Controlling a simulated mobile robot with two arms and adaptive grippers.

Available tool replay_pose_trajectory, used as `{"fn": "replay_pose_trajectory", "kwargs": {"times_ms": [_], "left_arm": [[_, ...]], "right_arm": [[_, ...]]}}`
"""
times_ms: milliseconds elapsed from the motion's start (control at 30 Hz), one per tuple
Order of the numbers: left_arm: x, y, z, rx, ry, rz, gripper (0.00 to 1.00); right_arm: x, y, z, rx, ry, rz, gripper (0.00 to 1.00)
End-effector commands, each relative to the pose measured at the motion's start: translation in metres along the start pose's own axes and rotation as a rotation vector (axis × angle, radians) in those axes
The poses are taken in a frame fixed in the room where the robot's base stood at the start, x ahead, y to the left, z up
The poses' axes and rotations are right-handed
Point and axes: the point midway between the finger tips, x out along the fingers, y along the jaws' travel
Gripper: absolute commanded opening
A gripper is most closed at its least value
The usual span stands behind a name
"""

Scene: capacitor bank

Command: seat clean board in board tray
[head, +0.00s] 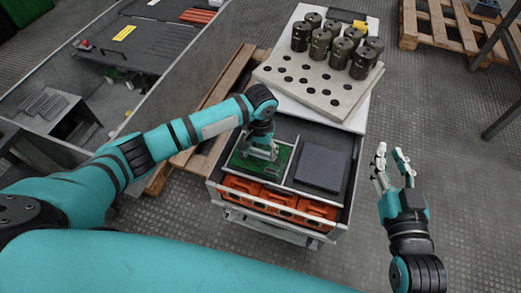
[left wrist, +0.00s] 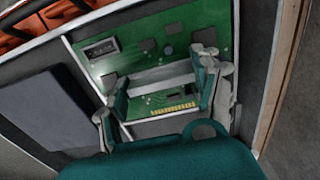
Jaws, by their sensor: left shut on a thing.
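The green circuit board (head: 239,163) lies in or just above the left compartment of the grey board tray (head: 293,162) on the cart. It looks clean and shows chips and a gold edge connector in the left wrist view (left wrist: 150,35). My left gripper (head: 262,153) reaches down over the board. In the left wrist view its fingers (left wrist: 160,80) are shut on the board at a light grey bar across it. Whether the board touches the tray floor cannot be told. My right gripper (head: 383,168) is open and empty, right of the cart.
A dark grey foam block (head: 321,167) fills part of the right compartment. Orange cases (head: 280,201) sit in front of it. A perforated plate (head: 303,84) with several dark cylinders (head: 320,44) stands behind. A wooden pallet (head: 230,78) lies left of the cart.

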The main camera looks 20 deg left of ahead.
Motion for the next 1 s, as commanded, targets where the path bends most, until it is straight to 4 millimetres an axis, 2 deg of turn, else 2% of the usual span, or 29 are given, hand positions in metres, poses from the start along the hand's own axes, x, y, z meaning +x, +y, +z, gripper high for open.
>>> {"fn": "replay_pose_trajectory", "kwargs": {"times_ms": [433,1000], "left_arm": [[-0.001,0.0,0.0,0.0,0.0,0.0,0.29],[-0.001,0.0,0.0,0.0,0.0,0.0,0.29]], "right_arm": [[0.001,0.0,-0.001,-0.001,-0.003,-0.001,0.21],[-0.001,0.003,0.013,-0.003,-0.093,0.005,0.21]]}}
